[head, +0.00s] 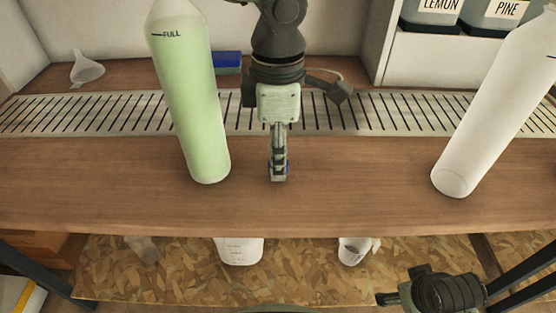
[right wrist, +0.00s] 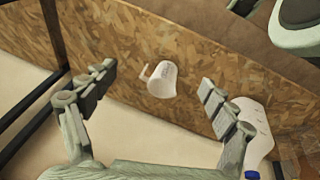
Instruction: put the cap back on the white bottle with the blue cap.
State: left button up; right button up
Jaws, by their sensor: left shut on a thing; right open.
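A plain white bottle (head: 490,115) stands on the wooden shelf at the right in the head view. Its top is cut off by the frame, so its mouth is hidden. My left gripper (head: 278,172) points down over the middle of the shelf, between this bottle and a pale green one, apart from both. It is shut on a small blue thing, probably the blue cap, mostly hidden by the fingers. My right gripper (right wrist: 160,90) is open and empty in the right wrist view. In the head view it is low at the right, in front of the shelf.
The pale green bottle (head: 190,95) marked FULL stands just left of my left gripper. A slotted strip (head: 400,113), a funnel (head: 86,68) and a blue block (head: 227,62) lie behind. A white cup (right wrist: 163,80) and a marked white container (head: 240,250) are below.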

pick_arm(q)
jog(key=r, duration=0.3)
jog(key=shift+s+a, duration=0.15)
jog(key=shift+s, duration=0.05)
jog(key=s+a+r, duration=0.6)
jog(key=s, duration=0.3)
jog(key=shift+a+r+b, duration=0.15)
jog(key=shift+r+b, duration=0.15)
jog(key=shift+b, duration=0.15)
pick_arm(e)
jog(key=shift+s+d+r, duration=0.1)
jog(key=shift+s+r, duration=0.2)
jog(key=shift+r, duration=0.3)
jog(key=shift+s+r, duration=0.25)
jog(key=shift+r, duration=0.3)
pick_arm(q)
jog(key=shift+s, duration=0.1)
